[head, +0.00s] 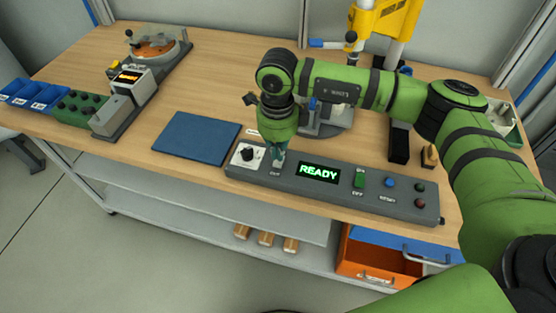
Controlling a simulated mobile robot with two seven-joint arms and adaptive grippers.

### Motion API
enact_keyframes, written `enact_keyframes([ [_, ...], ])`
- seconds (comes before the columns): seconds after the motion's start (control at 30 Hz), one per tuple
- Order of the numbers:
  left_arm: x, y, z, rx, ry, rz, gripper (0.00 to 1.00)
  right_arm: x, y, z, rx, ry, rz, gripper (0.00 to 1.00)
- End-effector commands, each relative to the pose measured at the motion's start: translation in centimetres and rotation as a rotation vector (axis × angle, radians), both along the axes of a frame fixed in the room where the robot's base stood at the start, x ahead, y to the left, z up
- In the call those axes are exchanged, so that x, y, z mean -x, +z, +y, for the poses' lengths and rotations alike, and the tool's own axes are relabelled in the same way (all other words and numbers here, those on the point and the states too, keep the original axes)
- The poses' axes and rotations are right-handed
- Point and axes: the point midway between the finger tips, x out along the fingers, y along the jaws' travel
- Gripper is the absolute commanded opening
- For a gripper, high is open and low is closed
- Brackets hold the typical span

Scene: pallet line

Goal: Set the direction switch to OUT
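The grey control panel (300,191) lies along the front edge of the workbench. The direction switch (248,154) is a black knob on a white plate at the panel's left end. An "OUT" label shows just right of the plate, low on the panel. The knob's exact pointing is too small to tell. My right gripper (279,158) points down at the panel, just right of the knob, between it and the green "READY" display (319,172). Its fingers are small and partly hidden by my wrist, so I cannot tell if they touch the panel. My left gripper is out of view.
A green rocker switch (359,181) and several coloured buttons sit right of the display. A blue mat (196,137) lies left of the panel. A yellow press (385,20) stands behind my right arm. An orange drawer (376,262) is open below the bench.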

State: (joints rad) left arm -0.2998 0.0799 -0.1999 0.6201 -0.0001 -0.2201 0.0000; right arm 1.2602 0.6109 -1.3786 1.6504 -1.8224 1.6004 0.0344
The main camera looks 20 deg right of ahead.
Motion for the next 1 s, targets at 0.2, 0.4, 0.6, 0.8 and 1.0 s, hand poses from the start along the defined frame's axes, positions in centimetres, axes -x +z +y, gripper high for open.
enact_keyframes([
  [0.2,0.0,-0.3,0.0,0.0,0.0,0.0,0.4,0.0,-0.4,0.0,0.0,0.0,0.0,0.0],
  [0.4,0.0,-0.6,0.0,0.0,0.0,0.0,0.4,0.0,-0.7,0.0,0.0,0.0,0.0,0.0],
  [0.6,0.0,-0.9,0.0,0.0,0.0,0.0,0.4,0.0,-1.0,0.0,0.0,0.0,0.0,0.0],
  [0.8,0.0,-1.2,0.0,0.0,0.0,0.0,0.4,0.0,-1.3,0.0,0.0,0.0,0.0,0.0],
  [1.0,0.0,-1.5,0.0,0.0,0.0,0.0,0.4,0.0,-1.6,0.0,0.0,0.0,0.0,0.0],
])
